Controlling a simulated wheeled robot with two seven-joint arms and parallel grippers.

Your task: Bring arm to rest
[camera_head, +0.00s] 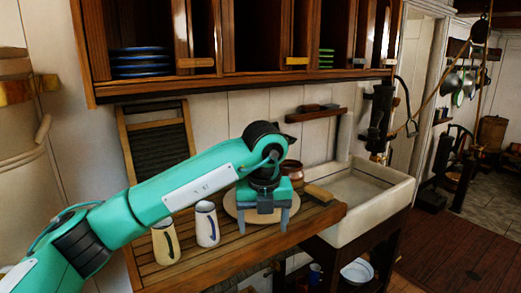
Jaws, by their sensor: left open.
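My left arm reaches in from the lower left, over the slatted wooden counter (165,277). My left gripper (264,222) points down with its two grey fingers apart, and I see nothing between them. It is in front of a round wooden board (233,206) on the counter. Whether the fingertips touch anything is hard to tell. My right gripper is not in view.
Two mugs, one cream (165,243) and one white (207,224), stand left of the gripper. A copper pot (292,170) stands behind it. A brush (319,193) and white sink (370,195) are to the right. A wooden cupboard (240,82) hangs above.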

